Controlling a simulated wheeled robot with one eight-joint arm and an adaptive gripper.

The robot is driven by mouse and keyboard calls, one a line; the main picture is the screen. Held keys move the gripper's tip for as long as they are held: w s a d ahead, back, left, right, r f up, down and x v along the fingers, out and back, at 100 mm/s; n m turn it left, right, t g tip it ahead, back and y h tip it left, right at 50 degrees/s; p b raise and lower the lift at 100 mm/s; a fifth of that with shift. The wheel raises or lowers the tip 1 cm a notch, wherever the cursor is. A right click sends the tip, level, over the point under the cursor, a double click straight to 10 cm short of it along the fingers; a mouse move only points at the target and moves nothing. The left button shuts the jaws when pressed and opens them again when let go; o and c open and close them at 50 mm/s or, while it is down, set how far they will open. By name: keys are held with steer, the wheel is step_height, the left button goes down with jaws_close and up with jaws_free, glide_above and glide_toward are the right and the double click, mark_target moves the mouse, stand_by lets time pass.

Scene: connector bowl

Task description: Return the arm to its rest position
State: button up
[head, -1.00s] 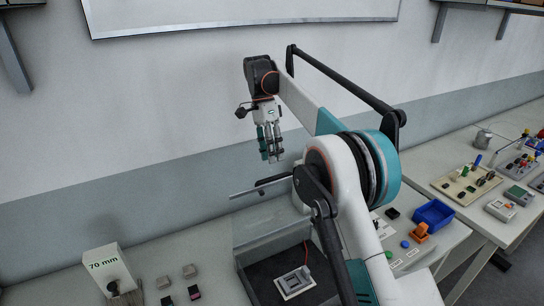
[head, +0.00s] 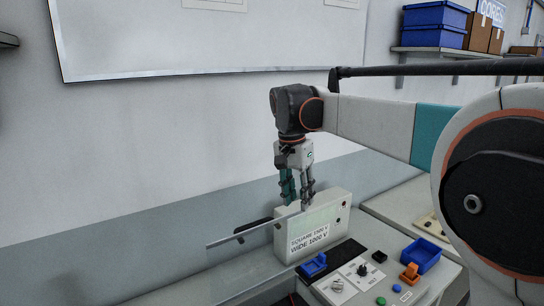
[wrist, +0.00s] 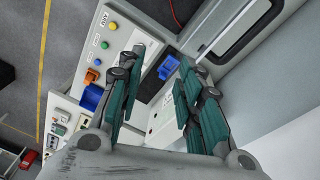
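My gripper (head: 297,193) hangs from my arm, pointing down, in the middle of the head view. It is above and in front of a beige box labelled "SQUARE END" and "WIDE 1000 V" (head: 336,225). In the wrist view my gripper (wrist: 150,85) shows its two teal-padded fingers spread apart, with nothing between them. The bench with a blue connector (head: 313,265) and a control panel (head: 345,283) lies below. The blue connector also shows in the wrist view (wrist: 168,67).
A clear panel with a metal edge (head: 250,232) stands close below my gripper. A blue bowl (head: 422,254) and an orange part (head: 410,273) are at the right. Shelves with blue bins (head: 434,17) hang at upper right.

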steer(key=s+d+f+n+t+b, duration=0.25)
steer(key=s+d, duration=0.25)
steer(key=s, duration=0.3)
steer(key=s+d+f+n+t+b, duration=0.1)
steer(key=s+d+f+n+b, duration=0.15)
steer(key=s+d+f, duration=0.35)
steer(key=s+d+f+n+t+b, duration=0.1)
steer(key=s+d+f+b, duration=0.1)
steer(key=s+f, duration=0.3)
steer(key=s+d+f+n+t+y+b, duration=0.1)
steer(key=s+d+f+t, duration=0.1)
steer(key=s+f, duration=0.4)
steer(key=s, duration=0.5)
steer(key=shift+b, duration=0.4)
